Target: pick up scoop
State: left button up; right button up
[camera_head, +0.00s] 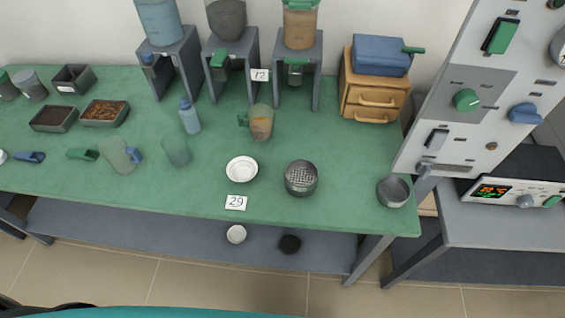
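On the left part of the green table (215,195) lie several small handled tools. One at the far left has a blue handle (30,157), and its white head (3,156) is partly cut by the picture edge. A translucent greenish piece (118,155) lies between a green handle (82,154) and a blue handle (136,155). These look scoop-like, but I cannot tell which one is the scoop or which handle belongs to the translucent piece. Neither of my grippers shows in the head view.
Dark trays (54,119), a blue bottle (189,116), a jug (261,123), a white dish (242,170), a sieve (301,178) and a metal bowl (393,190) stand on the table. Dispensers on grey stands (175,62) and a wooden drawer box (374,92) line the back. A furnace panel (470,110) rises at right.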

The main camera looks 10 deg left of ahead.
aim_at(34, 157)
jog(key=u, duration=1.95)
jog(key=z, duration=0.4)
jog(key=i+j, duration=0.05)
